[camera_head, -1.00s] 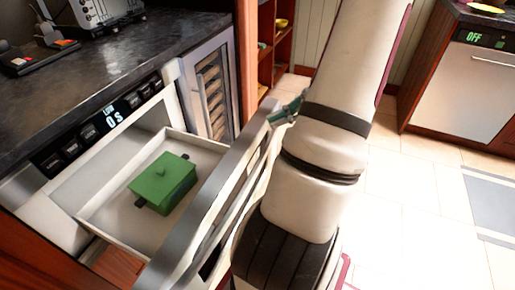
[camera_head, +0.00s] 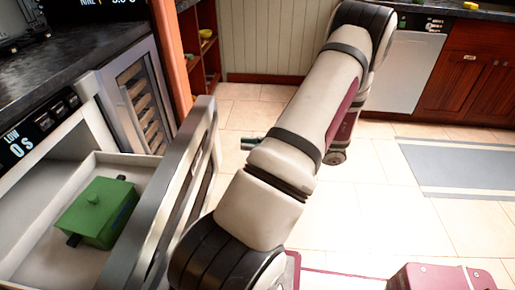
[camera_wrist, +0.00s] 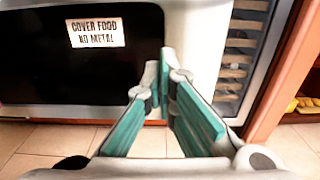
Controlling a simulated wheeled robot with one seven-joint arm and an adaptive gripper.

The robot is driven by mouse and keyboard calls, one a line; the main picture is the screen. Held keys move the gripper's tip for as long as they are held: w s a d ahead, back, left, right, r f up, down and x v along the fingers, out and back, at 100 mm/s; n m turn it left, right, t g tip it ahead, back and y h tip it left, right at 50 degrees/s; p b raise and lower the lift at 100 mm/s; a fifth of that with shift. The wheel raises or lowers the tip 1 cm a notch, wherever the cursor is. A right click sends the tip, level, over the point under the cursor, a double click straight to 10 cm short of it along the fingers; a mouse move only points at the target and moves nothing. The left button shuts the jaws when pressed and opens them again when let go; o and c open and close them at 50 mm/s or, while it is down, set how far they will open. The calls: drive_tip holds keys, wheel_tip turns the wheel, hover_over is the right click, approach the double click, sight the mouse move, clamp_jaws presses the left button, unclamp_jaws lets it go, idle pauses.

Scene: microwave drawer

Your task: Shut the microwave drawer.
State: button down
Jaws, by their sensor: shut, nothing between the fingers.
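The microwave drawer (camera_head: 60,195) stands open in the head view, pulled out from under its control panel. Its metal front (camera_head: 170,200) faces my arm.
A wine cooler (camera_head: 135,95) is beside the microwave, with a wooden shelf (camera_head: 200,45) past it. A dark countertop (camera_head: 60,75) runs above the drawer. Tiled floor (camera_head: 370,215) lies open to the right. A grey mat (camera_head: 460,170) lies farther right.

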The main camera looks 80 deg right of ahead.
drive_tip(key=w+b, duration=0.2)
drive_tip(key=w, duration=0.6)
drive_tip(key=shift+w+a, duration=0.3)
drive_tip(key=shift+w, duration=0.15)
drive_tip(key=w+a+p, duration=0.2)
drive_tip(key=w+a, duration=0.1)
drive_tip(key=w, duration=3.4)
drive_tip(key=shift+w, duration=0.2)
drive_tip(key=shift+r, duration=0.15)
